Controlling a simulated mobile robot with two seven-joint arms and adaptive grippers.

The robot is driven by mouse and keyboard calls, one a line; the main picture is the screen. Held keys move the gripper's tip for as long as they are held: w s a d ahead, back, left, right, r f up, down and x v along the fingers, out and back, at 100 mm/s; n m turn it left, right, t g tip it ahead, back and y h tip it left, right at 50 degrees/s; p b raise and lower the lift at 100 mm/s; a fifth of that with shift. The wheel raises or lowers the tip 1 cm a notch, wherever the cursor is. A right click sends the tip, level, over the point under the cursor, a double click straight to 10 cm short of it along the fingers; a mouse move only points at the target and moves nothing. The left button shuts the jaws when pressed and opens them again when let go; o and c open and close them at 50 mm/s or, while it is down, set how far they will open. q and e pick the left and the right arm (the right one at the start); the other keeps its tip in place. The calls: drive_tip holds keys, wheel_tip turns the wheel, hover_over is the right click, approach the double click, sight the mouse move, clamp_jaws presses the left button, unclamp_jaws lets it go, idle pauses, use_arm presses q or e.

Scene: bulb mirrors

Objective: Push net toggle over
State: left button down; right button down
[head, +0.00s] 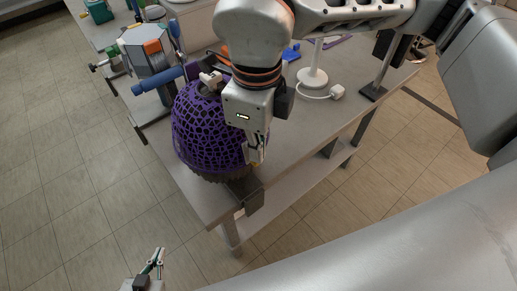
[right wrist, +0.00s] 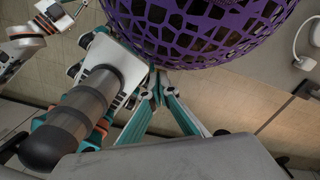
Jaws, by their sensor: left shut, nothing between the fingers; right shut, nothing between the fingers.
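A purple net dome (head: 205,135) sits on a brown ribbed base at the table's near corner. It fills the top of the right wrist view (right wrist: 200,30). I cannot clearly make out a toggle; a small pale piece (head: 210,79) by the top of the net may be it. My right gripper (head: 254,158) points down at the right side of the net, and its fingers show shut and empty in the right wrist view (right wrist: 160,88). They are close to the net; I cannot tell whether they touch. My left gripper (head: 158,257) is shut and empty, low over the floor, away from the table.
A grey device with a blue handle (head: 158,80) stands left of the net. A white stand (head: 312,76) and a corded white block (head: 337,91) are behind to the right. The grey table (head: 305,125) is bare right of my right gripper.

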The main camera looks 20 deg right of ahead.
drive_tip(key=shift+r+p, duration=1.05)
drive_tip(key=shift+r, duration=1.45)
wheel_tip(320, 180, up, 12)
drive_tip(key=shift+a+f, duration=0.1)
